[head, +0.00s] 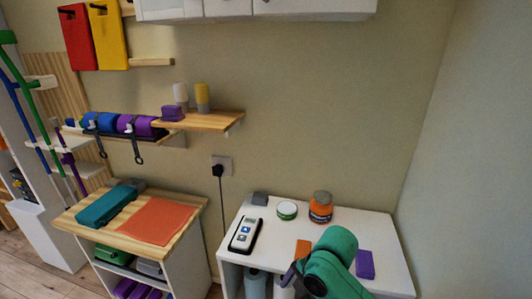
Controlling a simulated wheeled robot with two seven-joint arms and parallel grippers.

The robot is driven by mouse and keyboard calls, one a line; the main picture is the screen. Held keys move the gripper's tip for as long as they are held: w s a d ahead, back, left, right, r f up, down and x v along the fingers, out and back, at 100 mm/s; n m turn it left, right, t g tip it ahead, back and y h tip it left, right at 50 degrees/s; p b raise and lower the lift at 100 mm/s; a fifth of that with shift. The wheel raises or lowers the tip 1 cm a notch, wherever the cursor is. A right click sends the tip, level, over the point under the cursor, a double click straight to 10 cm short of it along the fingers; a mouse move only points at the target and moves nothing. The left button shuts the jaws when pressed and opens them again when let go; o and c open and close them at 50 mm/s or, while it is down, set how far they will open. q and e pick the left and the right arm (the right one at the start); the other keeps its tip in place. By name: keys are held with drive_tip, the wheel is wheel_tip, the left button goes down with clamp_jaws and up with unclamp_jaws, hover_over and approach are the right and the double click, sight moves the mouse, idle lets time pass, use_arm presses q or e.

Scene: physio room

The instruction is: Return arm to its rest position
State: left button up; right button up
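A teal arm link of mine (335,252) with a dark joint shows at the bottom, right of centre, in front of the white cabinet. It appears to belong to my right arm. No part of my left arm or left gripper is in view.
A white cabinet (375,230) carries a white handheld device (245,234), a green-banded tin (287,210), an orange jar (321,207), an orange block (303,248) and a purple block (365,264). A wood-topped cabinet (75,222) stands left. Shelves hang above.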

drive_tip(key=s+d+f+m+t+h, duration=0.1)
drive_tip(key=s+d+f+m, duration=0.3)
drive_tip(key=s+d+m, duration=0.55)
drive_tip(key=s+d+f+m+t+h, duration=0.15)
drive_tip(key=s+d+f+m, duration=0.35)
drive_tip(key=m, duration=0.9)
wheel_tip(320, 180, down, 21)
drive_tip(key=d+g, duration=0.1)
drive_tip(key=g, duration=0.1)
drive_tip(key=s+d+f+n, duration=0.1)
drive_tip(key=s+d+f, duration=0.2)
drive_tip(key=s+f, duration=1.2)
drive_tip(key=shift+s+g+b, duration=0.45)
drive_tip(key=shift+s, duration=0.7)
drive_tip(key=shift+h, duration=0.25)
